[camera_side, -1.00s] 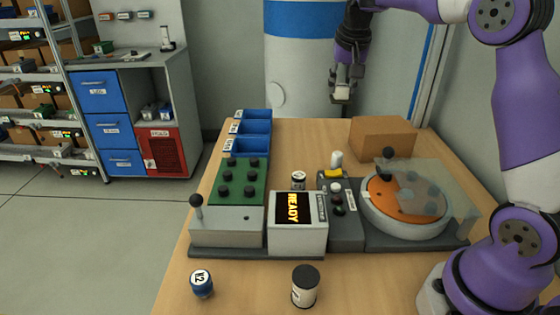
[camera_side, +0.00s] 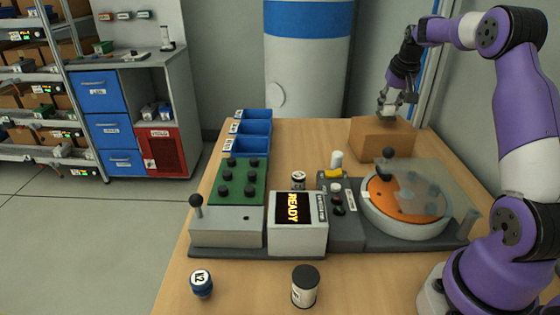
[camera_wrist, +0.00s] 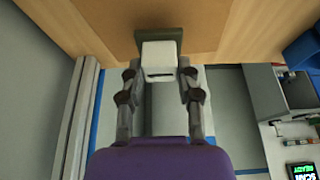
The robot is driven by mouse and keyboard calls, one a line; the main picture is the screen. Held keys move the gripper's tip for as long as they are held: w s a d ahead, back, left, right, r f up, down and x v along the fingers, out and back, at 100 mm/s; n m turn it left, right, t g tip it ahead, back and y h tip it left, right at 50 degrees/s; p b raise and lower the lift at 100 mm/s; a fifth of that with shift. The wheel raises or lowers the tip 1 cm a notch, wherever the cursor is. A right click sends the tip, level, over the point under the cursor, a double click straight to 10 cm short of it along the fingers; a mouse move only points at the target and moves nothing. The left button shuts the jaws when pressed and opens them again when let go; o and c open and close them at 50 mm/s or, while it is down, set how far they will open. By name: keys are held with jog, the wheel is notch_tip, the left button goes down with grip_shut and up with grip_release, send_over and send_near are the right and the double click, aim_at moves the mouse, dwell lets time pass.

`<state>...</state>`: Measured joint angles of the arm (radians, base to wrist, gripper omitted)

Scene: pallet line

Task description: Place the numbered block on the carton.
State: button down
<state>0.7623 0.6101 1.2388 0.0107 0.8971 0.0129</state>
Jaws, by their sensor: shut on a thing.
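My gripper (camera_side: 388,106) is at the back of the table, over the rear part of the brown carton (camera_side: 383,139). In the wrist view my gripper (camera_wrist: 160,74) has its two fingers closed on the sides of a white block (camera_wrist: 160,55) with a short dark mark. A grey-olive flat piece shows at the block's far end. The block is small and partly hidden in the side view, so I cannot tell whether it touches the carton. No number is legible on it. The carton's brown top (camera_wrist: 205,30) shows beyond the block in the wrist view.
In front of the carton stands a turntable (camera_side: 405,208) with a clear cover and black knob. A READY display box (camera_side: 298,222), a green board (camera_side: 240,184) and blue bins (camera_side: 252,146) are to the left. A blue K2 cylinder (camera_side: 201,283) and a black-topped can (camera_side: 305,287) stand in front.

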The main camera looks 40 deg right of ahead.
jog(key=shift+f, duration=0.9)
jog(key=shift+f, duration=0.2)
jog(key=c, duration=0.5)
grip_release()
jog(key=shift+c, duration=0.2)
